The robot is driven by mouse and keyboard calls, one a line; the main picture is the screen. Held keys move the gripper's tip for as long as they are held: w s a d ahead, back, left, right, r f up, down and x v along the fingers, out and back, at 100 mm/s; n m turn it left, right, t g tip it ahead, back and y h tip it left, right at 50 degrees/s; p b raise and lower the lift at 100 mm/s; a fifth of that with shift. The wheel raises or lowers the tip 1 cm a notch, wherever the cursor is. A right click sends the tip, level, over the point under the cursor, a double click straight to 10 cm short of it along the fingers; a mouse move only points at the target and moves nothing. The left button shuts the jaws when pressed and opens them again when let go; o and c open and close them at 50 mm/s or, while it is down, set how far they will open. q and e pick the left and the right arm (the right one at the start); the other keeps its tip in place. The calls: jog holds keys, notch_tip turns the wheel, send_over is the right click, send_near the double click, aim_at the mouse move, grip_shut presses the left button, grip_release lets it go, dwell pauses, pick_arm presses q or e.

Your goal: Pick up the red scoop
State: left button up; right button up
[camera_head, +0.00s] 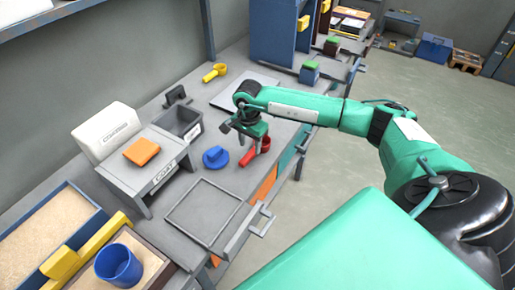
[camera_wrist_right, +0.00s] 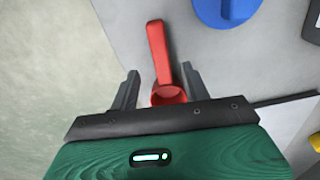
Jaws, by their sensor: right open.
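The red scoop (camera_head: 252,153) lies on the grey workbench near its front edge in the head view. Its bowl is partly hidden by my gripper there. In the right wrist view the red scoop (camera_wrist_right: 159,54) lies between the two fingers, with its handle pointing away and its bowl close to the palm. My right gripper (camera_head: 245,140) is open above the scoop; its fingers (camera_wrist_right: 160,83) stand apart on both sides of it, with gaps visible. My left gripper is not in view.
A blue round object (camera_head: 215,157) lies just left of the scoop. A grey flat tray (camera_head: 170,218), a grey bin (camera_head: 196,133) and a yellow scoop (camera_head: 214,73) are also on the bench. A blue cup (camera_head: 118,266) stands at lower left. Open floor lies beyond the bench edge.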

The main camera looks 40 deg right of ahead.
aim_at(250, 154)
jog(key=shift+f, duration=0.3)
jog(key=shift+f+p, duration=0.5)
jog(key=shift+f, duration=0.25)
notch_tip(250, 154, down, 4)
jog(key=shift+a+r+p, duration=0.1)
jog(key=shift+r+p, duration=0.1)
jog(key=shift+p, duration=0.15)
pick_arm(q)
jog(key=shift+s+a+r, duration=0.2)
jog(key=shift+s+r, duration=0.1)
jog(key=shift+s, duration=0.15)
pick_arm(e)
jog(key=c, duration=0.3)
grip_shut()
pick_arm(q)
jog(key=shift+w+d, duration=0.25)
